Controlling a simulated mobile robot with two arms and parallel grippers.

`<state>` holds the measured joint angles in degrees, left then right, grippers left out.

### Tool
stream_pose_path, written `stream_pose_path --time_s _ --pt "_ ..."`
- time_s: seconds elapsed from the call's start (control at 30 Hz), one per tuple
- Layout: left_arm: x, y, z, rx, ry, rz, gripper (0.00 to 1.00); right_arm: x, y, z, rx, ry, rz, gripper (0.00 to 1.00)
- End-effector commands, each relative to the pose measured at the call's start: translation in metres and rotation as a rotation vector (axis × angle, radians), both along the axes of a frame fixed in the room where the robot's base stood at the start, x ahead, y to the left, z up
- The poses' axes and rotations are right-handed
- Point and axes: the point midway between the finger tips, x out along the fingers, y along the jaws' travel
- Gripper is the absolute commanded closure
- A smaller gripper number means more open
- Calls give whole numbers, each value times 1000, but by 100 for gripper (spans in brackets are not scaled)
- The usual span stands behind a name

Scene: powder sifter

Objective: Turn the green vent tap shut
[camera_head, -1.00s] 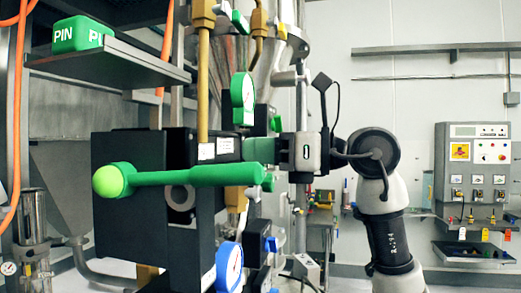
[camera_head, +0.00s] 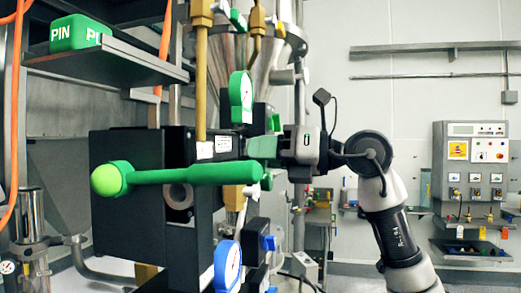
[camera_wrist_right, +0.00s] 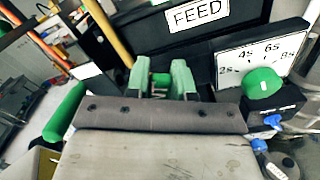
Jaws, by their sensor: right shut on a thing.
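In the head view my right gripper (camera_head: 262,147) comes in from the right and reaches the side of the black housing; the tap is hidden there behind the fingers. How far the tap is turned cannot be told. My left gripper is not in view.
A long green lever (camera_head: 190,175) with a ball end lies in front of the right gripper, just below it. A green-rimmed gauge (camera_head: 242,98) stands above, a blue-rimmed gauge (camera_head: 228,265) below. A shelf (camera_head: 125,62) carries a green PIN box (camera_head: 82,34). A control panel (camera_head: 477,160) is far right.

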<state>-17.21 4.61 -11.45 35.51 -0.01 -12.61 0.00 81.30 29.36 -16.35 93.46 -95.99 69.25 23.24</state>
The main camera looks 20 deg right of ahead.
Motion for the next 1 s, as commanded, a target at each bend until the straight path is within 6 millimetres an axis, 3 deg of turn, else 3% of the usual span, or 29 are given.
stream_pose_path --time_s 0.6,1.0 --pt "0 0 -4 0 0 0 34 25 -18 -26 333 485 -4 100" --pt "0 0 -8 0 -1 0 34 32 -23 -47 526 767 -4 100"
